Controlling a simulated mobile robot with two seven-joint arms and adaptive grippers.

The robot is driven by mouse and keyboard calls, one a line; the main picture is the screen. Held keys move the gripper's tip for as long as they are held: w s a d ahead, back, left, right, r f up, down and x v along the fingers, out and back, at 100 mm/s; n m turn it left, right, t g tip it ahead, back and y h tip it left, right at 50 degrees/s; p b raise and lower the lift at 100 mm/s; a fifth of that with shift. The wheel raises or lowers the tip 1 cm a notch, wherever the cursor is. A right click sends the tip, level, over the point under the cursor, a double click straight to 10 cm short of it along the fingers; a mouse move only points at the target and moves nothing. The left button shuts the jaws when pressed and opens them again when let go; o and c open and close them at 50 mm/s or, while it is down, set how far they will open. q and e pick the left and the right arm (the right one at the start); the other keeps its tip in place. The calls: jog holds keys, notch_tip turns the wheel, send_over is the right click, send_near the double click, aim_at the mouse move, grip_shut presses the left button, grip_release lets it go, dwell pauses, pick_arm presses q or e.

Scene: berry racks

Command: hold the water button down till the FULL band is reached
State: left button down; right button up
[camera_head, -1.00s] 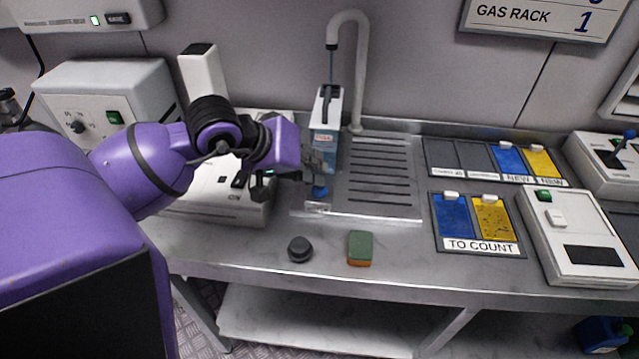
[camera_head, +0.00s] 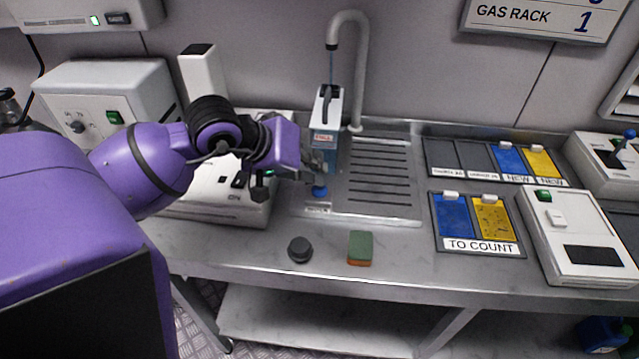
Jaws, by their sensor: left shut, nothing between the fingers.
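A clear container with a white top (camera_head: 327,108) and a small red-and-white band stands under the curved spout (camera_head: 350,30) at the sink's left end. Its lower part looks bluish. A round blue button (camera_head: 319,191) shows low in front of the container. My left gripper (camera_head: 316,163) is shut and empty, just above and beside the blue button, in front of the container's lower part. I cannot tell whether the fingertips touch the button. The exact water level is too small to read. My right gripper is out of view.
A dark round knob (camera_head: 300,249) and a green-and-orange sponge (camera_head: 360,248) lie on the front counter. A ribbed drainboard (camera_head: 380,210) is clear. The TO COUNT tray (camera_head: 478,246) and a white box (camera_head: 575,270) stand to the right.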

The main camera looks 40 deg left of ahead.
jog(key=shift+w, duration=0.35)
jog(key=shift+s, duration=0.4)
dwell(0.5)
pick_arm(q)
jog(key=shift+r, duration=0.1)
jog(key=shift+r+p, duration=0.35)
jog(key=shift+r, duration=0.5)
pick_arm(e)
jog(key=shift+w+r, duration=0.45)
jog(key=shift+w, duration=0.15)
pick_arm(q)
notch_tip(320, 180, up, 5)
jog(key=shift+p, duration=1.2)
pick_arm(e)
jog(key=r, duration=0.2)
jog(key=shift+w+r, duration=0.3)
